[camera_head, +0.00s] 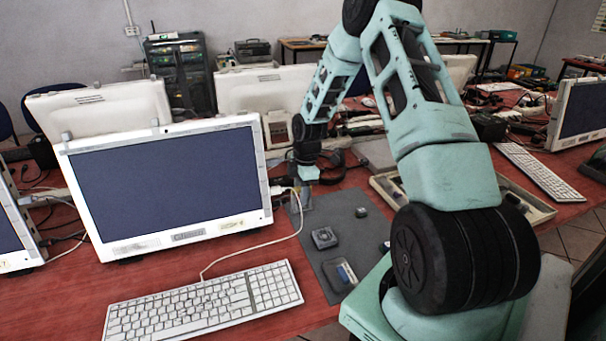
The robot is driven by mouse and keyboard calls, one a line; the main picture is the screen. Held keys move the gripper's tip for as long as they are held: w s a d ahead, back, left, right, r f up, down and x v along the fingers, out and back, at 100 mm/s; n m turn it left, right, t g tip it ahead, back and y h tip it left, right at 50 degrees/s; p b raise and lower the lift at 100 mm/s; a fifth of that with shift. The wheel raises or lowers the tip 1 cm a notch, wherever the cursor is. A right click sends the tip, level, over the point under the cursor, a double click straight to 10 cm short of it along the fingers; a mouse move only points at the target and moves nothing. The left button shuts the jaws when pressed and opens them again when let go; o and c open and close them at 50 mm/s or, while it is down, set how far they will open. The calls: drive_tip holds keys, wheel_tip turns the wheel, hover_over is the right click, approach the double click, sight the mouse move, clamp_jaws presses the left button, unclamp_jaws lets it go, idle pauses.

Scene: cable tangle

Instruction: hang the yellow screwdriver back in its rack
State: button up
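My arm reaches up and then down over the red table. My gripper (304,183) points down beside the right edge of the white monitor, low over the far end of a dark grey mat (333,240). Its fingers are too small and dark to tell whether they are open or shut, or whether they hold anything. I cannot make out a yellow screwdriver. I cannot identify its rack either; part of the table behind my arm is hidden.
A beige tray (530,208) is partly behind my arm.

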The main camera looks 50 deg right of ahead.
wheel_tip(320, 180, up, 17)
drive_tip(key=d, duration=0.2)
drive_tip(key=shift+s, duration=0.45)
wheel_tip(320, 180, up, 6)
drive_tip(key=p, duration=0.5)
drive_tip(key=shift+f, duration=0.1)
idle(0.4)
drive_tip(key=s+a+r+m, duration=0.15)
drive_tip(key=s+a, duration=0.25)
drive_tip(key=a, duration=1.1)
drive_tip(key=s+a+r+m, duration=0.1)
drive_tip(key=s+a+r, duration=0.15)
drive_tip(key=a, duration=1.15)
drive_tip(key=s+a, duration=0.3)
drive_tip(key=s, duration=0.3)
drive_tip(key=s+a+m, duration=0.1)
drive_tip(key=s+a, duration=0.3)
drive_tip(key=s, duration=0.3)
drive_tip(key=s+a+f+m, duration=0.1)
drive_tip(key=s+a, duration=0.3)
drive_tip(key=s, duration=0.3)
drive_tip(key=shift+s+a+g+h, duration=0.15)
drive_tip(key=shift+g+h, duration=0.15)
